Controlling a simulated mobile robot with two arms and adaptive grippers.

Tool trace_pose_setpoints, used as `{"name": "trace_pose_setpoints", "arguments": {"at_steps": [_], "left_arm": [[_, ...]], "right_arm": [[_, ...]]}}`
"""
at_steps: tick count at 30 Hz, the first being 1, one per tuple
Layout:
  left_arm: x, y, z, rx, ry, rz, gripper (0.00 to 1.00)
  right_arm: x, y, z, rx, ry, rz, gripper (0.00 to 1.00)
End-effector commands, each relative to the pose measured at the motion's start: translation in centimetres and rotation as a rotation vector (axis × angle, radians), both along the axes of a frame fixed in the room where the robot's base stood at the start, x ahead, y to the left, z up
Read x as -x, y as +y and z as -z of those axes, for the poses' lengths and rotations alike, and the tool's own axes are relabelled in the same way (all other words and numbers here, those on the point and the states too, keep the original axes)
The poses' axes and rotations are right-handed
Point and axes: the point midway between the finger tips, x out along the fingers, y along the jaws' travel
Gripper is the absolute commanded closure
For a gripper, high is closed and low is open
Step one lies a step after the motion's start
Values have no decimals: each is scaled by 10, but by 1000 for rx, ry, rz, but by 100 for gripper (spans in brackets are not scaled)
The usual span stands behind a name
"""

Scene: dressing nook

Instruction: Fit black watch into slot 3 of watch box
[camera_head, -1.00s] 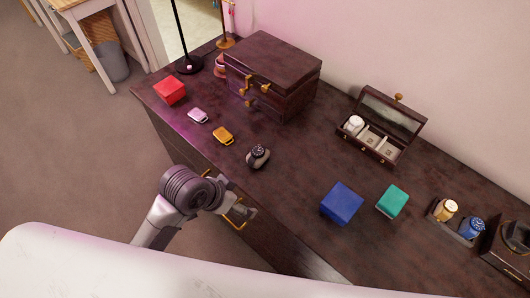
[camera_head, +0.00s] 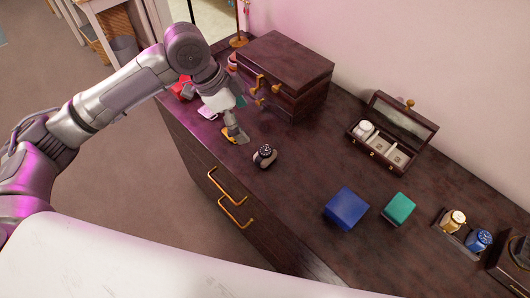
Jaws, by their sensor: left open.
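The black watch (camera_head: 264,156), on a rounded dark holder, stands on the dresser top near its front edge. The watch box (camera_head: 366,140) is open at the back right, its glass lid raised. A white watch (camera_head: 365,128) sits in its left compartment; the pale cushioned compartments to the right hold no watch. My left gripper (camera_head: 236,138) is open, pointing down just left of the black watch and apart from it. It overlaps the yellow-orange item in the picture; whether they touch I cannot tell. My right gripper is out of view.
A large dark jewellery box (camera_head: 285,68) stands behind my left gripper. A blue box (camera_head: 346,208) and a green box (camera_head: 399,207) lie right of the black watch. A gold watch (camera_head: 454,220) and a blue watch (camera_head: 478,240) stand far right. The dresser middle is clear.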

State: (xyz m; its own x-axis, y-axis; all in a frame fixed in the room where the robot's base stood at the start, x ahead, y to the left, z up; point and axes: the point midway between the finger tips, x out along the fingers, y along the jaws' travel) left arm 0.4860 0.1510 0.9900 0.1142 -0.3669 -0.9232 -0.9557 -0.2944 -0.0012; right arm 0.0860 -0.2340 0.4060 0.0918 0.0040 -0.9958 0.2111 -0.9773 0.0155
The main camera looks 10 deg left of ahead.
Motion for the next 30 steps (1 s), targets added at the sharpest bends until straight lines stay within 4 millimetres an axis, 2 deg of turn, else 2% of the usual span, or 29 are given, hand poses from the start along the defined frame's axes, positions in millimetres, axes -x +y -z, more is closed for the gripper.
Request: {"name": "trace_pose_setpoints", "arguments": {"at_steps": [4,13,22,30], "left_arm": [[-3,-1,6,-2,7,4,0],[-8,-22,58,0,7,3,0],[-10,-31,82,0,6,3,0],[-12,-43,118,0,4,2,0]], "right_arm": [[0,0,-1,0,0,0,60],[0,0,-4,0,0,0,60],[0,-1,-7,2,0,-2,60],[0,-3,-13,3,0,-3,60]]}}
